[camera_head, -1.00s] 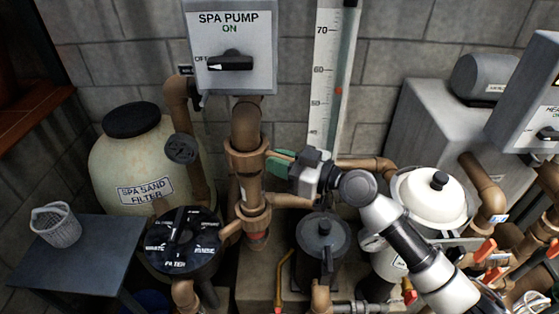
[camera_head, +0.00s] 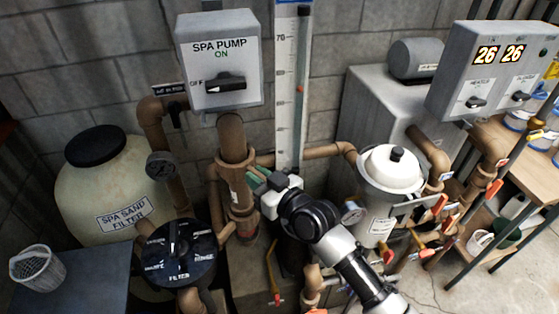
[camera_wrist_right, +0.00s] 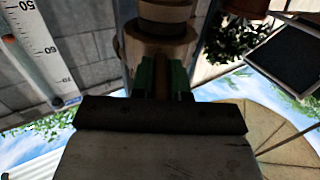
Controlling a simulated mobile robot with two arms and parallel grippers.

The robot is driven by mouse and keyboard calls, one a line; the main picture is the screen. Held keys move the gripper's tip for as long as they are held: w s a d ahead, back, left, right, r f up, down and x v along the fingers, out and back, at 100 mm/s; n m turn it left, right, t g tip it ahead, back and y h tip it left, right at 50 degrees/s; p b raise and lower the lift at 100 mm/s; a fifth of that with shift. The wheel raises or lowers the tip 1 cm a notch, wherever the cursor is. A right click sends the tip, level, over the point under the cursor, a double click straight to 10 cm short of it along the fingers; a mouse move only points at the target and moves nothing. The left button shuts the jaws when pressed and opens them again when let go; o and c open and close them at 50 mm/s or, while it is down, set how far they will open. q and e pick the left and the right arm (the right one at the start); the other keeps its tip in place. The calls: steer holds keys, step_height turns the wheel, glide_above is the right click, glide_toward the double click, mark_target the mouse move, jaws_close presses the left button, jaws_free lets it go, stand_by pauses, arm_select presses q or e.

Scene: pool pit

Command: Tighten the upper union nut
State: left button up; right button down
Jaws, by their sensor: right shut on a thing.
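The brown spa pipe (camera_head: 232,138) comes down below the SPA PUMP box. The upper union nut (camera_head: 236,167) is a wide brown collar on it; a lower collar (camera_head: 243,222) sits further down. My right gripper (camera_head: 257,184) reaches in from the lower right, its green fingers at the right side of the upper nut. In the right wrist view the gripper (camera_wrist_right: 161,80) has its two green fingers on either side of a narrow brown part of the nut (camera_wrist_right: 158,48). The exact contact is dark and partly hidden. My left gripper is not in view.
The SPA PUMP switch box (camera_head: 218,62) hangs above the pipe, and a tall scale (camera_head: 291,85) stands right behind. The sand filter (camera_head: 105,190) and black valve head (camera_head: 178,250) are at left. A white-lidded canister (camera_head: 391,170) stands at right.

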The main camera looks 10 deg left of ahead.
steer(key=r+p, duration=0.1)
steer(key=m+t+h+p, duration=0.1)
steer(key=a+r+t+p, duration=0.1)
steer(key=shift+s+r+m, duration=0.25)
steer(key=shift+r+m, duration=0.05)
steer(key=shift+s+a+f+m+t+h+p, duration=0.1)
steer(key=shift+f+m+t+h+p, duration=0.15)
steer(key=shift+m+t+h+p, duration=0.3)
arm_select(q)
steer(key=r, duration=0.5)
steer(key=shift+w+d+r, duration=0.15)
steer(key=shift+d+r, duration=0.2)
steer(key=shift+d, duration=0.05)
arm_select(e)
steer(key=c, duration=1.2)
jaws_free()
steer(key=shift+s+f, duration=0.1)
steer(key=shift+f, duration=0.05)
steer(key=shift+o, duration=0.5)
steer(key=shift+s+f, duration=0.15)
steer(key=shift+f, duration=0.05)
steer(key=shift+f, duration=0.1)
